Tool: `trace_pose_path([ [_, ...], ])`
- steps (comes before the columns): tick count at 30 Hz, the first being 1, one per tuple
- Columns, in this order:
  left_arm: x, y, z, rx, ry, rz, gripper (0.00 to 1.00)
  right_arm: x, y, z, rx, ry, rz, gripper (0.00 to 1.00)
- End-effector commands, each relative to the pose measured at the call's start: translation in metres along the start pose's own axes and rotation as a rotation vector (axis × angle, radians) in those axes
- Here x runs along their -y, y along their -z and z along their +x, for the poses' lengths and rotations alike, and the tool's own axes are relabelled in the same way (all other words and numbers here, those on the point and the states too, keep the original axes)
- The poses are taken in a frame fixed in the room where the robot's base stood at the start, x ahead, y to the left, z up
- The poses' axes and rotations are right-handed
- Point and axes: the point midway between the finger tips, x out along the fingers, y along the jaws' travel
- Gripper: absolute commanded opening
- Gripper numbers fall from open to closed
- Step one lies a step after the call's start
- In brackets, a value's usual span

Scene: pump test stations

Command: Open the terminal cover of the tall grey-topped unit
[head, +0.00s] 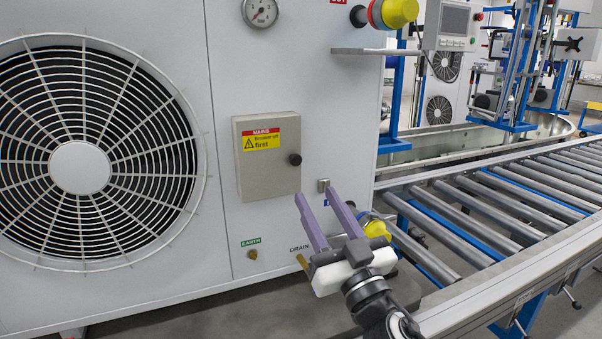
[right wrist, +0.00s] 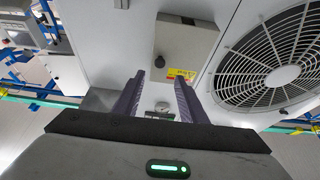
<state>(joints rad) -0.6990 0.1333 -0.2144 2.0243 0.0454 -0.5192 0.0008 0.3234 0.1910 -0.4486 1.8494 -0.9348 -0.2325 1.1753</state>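The terminal cover (head: 262,178) is a beige-grey box lid with a yellow and red "MAINS" label, sitting shut on the front of the pale unit (head: 290,75). Its black knob (head: 295,159) is at the right edge. In the right wrist view, the cover (right wrist: 187,40) appears upside down, with the knob (right wrist: 159,61) near the left fingertip. My right gripper (head: 317,193) is open and empty, its two purple fingers pointing toward the unit, below and right of the knob and apart from it. My left gripper is not in view.
A round fan grille (head: 120,120) fills the left of the unit. A pressure gauge (head: 260,12) is above the cover. A shelf bracket (head: 375,51) and yellow-red valve (head: 395,12) stick out at upper right. A roller conveyor (head: 480,205) runs along the right.

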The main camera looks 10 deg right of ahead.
Motion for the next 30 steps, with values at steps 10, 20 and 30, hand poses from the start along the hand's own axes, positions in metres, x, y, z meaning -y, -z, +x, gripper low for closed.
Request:
trace_pose_path([
  [10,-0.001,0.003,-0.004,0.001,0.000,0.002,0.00,0.000,0.002,0.063,-0.001,0.000,-0.002,0.38],
  [20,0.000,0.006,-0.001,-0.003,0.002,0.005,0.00,0.000,0.000,0.093,0.002,-0.001,-0.001,0.38],
  [30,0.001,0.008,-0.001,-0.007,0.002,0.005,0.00,0.000,0.000,0.094,0.002,-0.002,-0.001,0.25],
])
